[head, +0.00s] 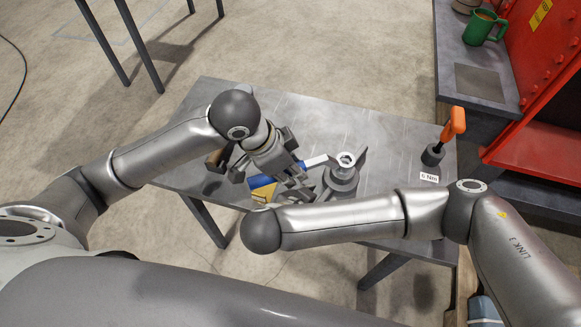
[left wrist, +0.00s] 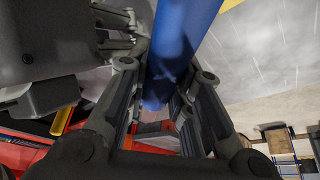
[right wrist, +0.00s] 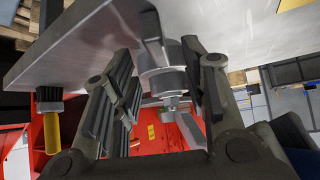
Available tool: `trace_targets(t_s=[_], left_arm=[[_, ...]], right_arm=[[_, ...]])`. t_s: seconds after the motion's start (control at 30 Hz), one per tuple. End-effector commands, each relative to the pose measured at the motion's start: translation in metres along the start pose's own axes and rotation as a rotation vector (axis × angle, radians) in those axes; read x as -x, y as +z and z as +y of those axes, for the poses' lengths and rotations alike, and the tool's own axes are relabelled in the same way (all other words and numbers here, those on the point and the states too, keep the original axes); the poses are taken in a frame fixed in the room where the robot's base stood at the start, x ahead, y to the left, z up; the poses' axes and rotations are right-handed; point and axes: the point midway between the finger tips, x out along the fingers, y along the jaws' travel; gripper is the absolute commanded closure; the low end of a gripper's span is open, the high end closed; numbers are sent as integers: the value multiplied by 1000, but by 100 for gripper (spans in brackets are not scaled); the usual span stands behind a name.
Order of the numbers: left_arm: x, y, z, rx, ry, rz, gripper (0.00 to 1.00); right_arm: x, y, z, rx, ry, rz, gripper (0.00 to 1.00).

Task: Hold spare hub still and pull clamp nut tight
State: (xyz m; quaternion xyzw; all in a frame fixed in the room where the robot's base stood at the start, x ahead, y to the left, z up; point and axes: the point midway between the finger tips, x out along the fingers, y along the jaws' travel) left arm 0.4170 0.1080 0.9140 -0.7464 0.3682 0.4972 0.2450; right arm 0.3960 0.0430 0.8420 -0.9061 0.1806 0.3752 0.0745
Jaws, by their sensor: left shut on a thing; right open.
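The spare hub (head: 340,186), a grey hub with upright fins, stands on the grey table with the clamp nut (head: 346,159) at its top. My left gripper (head: 286,178) is shut on the blue handle (head: 262,181) of a wrench whose silver shaft (head: 315,161) reaches toward the nut. The blue handle (left wrist: 180,40) also fills the gap between the fingers in the left wrist view. My right gripper (right wrist: 160,95) is open, with the hub (right wrist: 166,68) showing between its fingers; I cannot tell whether they touch it. In the head view, the right gripper is largely hidden.
An orange-handled tool (head: 453,124) stands at the table's right, beside a white label (head: 428,177). A yellow item (head: 262,193) lies near the front edge of the table (head: 385,150). A red cabinet (head: 545,60) and a bench with a green mug (head: 480,27) stand beyond at right.

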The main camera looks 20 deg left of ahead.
Motion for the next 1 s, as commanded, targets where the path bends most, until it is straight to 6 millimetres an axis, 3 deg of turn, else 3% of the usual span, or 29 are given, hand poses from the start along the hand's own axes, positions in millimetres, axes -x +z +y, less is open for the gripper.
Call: trace_targets(t_s=[0.3,0.67,0.93,1.0], left_arm=[[0,-1,0,0,-1,2,100],[0,0,0,0,-1,2,100],[0,0,0,0,-1,2,100],[0,-1,0,0,-1,2,100]], right_arm=[[-30,0,0,0,1,0,59],[-33,0,0,1,0,0,59],[-33,0,0,1,-1,0,92],[-33,0,0,1,-1,0,96]])
